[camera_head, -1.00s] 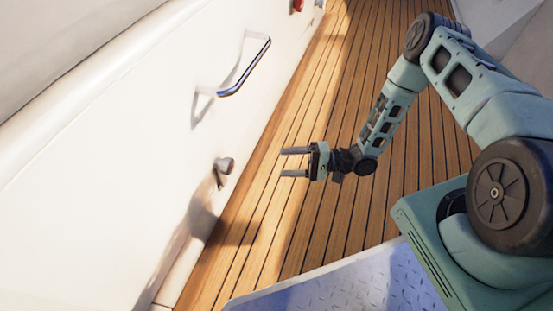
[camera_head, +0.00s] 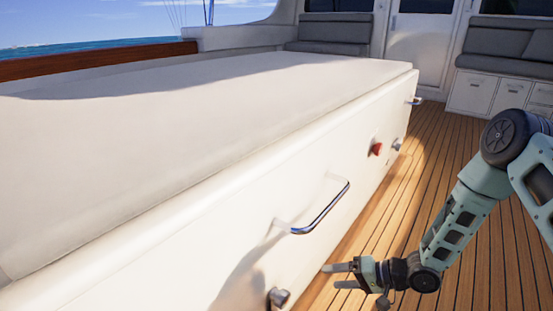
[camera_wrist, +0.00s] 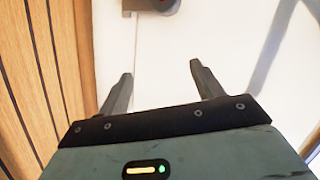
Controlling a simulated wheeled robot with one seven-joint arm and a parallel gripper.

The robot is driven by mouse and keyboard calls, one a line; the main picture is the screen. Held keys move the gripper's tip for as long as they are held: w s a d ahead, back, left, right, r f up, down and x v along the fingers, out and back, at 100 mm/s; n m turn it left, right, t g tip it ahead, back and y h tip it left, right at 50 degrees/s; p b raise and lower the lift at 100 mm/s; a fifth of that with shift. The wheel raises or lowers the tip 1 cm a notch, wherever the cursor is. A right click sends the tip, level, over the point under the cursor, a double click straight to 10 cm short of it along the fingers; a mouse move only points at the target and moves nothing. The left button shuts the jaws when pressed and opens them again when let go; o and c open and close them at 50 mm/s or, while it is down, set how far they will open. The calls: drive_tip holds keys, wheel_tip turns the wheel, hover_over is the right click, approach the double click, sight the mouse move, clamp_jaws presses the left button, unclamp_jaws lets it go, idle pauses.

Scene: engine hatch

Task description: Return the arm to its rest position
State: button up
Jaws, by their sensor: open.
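My teal arm (camera_head: 458,222) reaches down from the right in the head view, bent at the elbow. My gripper (camera_head: 332,276) is low beside the white hatch side, with its two grey fingers apart and pointing left. Nothing is between them. In the wrist view my gripper (camera_wrist: 162,72) is also open and empty, with a white panel beyond it. A round grey knob (camera_head: 278,297) on the hatch side lies left of the fingertips, apart from them in the picture.
The long white hatch box (camera_head: 200,215) fills the left. A chrome handle (camera_head: 325,210), a red knob (camera_head: 375,149) and another grey knob (camera_head: 397,144) stick out from its side. Open wooden deck (camera_head: 490,240) lies to the right, with grey seats (camera_head: 334,32) at the back.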

drive_tip(key=s+a+r+n+h+p, duration=0.25)
drive_tip(key=r+n+h, duration=0.4)
drive_tip(key=r, duration=1.15)
drive_tip(key=s+r+n+g+h+p, duration=0.1)
drive_tip(key=s+r+g+h+p, duration=0.1)
drive_tip(key=s+r, duration=0.8)
drive_tip(key=s+r+n+g+h+p, duration=0.25)
drive_tip(key=s+r, duration=0.45)
drive_tip(key=s, duration=0.8)
wheel_tip(320, 180, up, 37)
drive_tip(key=m+p, duration=0.1)
drive_tip(key=p, duration=3.6)
drive_tip(key=shift+w+a, duration=0.15)
drive_tip(key=shift+w, duration=0.15)
